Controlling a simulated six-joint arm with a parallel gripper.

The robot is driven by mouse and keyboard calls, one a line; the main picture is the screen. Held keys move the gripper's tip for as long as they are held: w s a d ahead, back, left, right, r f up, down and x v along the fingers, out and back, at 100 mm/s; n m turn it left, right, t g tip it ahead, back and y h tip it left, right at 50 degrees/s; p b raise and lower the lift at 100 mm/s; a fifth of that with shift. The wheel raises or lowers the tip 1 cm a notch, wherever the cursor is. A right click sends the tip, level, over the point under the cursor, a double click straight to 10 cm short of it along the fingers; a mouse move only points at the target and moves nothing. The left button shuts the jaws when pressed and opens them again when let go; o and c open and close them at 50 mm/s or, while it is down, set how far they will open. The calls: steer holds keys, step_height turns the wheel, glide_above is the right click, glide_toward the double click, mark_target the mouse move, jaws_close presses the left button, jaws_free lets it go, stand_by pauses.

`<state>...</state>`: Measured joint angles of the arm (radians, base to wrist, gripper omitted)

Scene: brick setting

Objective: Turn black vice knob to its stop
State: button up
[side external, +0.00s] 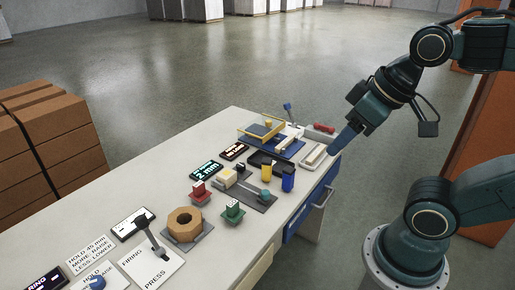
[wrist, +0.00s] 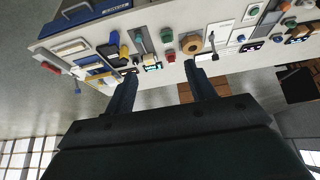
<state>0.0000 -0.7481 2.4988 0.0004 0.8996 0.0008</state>
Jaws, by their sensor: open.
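My gripper (side external: 338,146) hangs beyond the right edge of the bench in the side external view, well apart from the bench objects. In the wrist view its two fingers (wrist: 160,70) stand wide apart with nothing between them. A small fixture on a grey plate (side external: 258,199), with a cream block (side external: 227,175), sits mid-bench beside a display reading 2 mm (side external: 207,170). A small dark part (side external: 241,171) shows at this fixture; it is too small to tell whether it is the black vice knob. How far any knob is turned cannot be seen.
Yellow (side external: 266,172) and blue (side external: 288,180) pieces stand near the fixture. Red (side external: 199,192) and green (side external: 233,212) pieces and a wooden hexagonal ring (side external: 184,224) stand nearer. A black-handled lever (side external: 151,235) rises from a labelled plate. Trays and a yellow frame (side external: 262,130) fill the far end.

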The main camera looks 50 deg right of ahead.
steer(key=w+d+f+m+g+h, duration=0.1)
steer(key=w+d+m, duration=0.2)
steer(key=w, duration=0.8)
steer(key=w+d+f+m+h, duration=0.1)
steer(key=w+d+f+m, duration=0.15)
steer(key=w, duration=0.95)
steer(key=w+d+f+m+g, duration=0.1)
steer(key=w+d+f+m, duration=0.1)
steer(key=w+d+f, duration=0.35)
steer(key=m+h, duration=0.2)
steer(key=m, duration=0.1)
glide_toward(241, 164)
steer(key=shift+g, duration=0.4)
steer(key=shift+w+v, duration=0.15)
steer(key=shift+v, duration=1.2)
steer(key=shift+w+v, duration=0.15)
steer(key=shift+v, duration=1.15)
steer(key=shift+d+r, duration=0.1)
steer(key=shift+d, duration=0.1)
steer(key=shift+y, duration=0.3)
steer(key=shift+x, duration=6.85)
steer(key=shift+r, duration=0.1)
steer(key=c, duration=1)
